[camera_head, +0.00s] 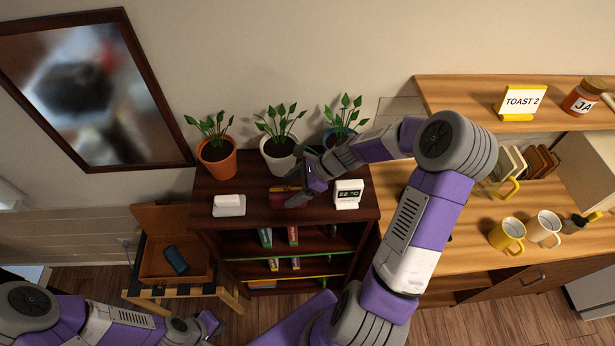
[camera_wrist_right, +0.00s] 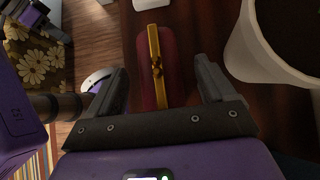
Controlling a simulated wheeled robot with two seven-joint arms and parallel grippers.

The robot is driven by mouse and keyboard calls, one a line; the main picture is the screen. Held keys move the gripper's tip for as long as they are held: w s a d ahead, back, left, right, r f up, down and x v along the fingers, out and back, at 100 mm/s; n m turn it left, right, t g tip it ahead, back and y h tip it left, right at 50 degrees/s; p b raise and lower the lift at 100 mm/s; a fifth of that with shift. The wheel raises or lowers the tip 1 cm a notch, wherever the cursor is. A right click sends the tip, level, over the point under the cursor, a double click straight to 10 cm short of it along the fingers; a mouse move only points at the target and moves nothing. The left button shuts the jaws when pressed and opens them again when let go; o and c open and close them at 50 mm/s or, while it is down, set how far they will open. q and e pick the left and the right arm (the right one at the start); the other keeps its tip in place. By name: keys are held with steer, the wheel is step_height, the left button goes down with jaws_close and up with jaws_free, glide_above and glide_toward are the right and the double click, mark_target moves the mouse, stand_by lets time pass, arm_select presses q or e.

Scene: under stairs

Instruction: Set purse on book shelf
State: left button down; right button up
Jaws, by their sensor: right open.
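The purse (camera_head: 285,197) is dark red with a gold clasp band. It sits on top of the dark brown book shelf (camera_head: 255,205), and my right gripper (camera_head: 308,180) partly hides it. In the right wrist view the purse (camera_wrist_right: 172,68) lies ahead, between the lines of my open right gripper's two fingers (camera_wrist_right: 161,75), with a visible gap on each side. The shelf top also shows in that view (camera_wrist_right: 208,38). My left gripper (camera_head: 212,325) is low at the bottom of the head view, away from the shelf; its jaws are too small to read.
Potted plants in orange (camera_head: 217,163), white (camera_head: 280,156) and blue (camera_head: 338,137) pots line the shelf's back. A white thermometer display (camera_head: 348,194) stands right of the purse, and a white box-like item (camera_head: 229,205) left. A wooden counter (camera_head: 480,215) with mugs is at right.

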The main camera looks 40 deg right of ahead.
arm_select(q)
steer(key=shift+r, duration=0.15)
arm_select(e)
steer(key=v, duration=1)
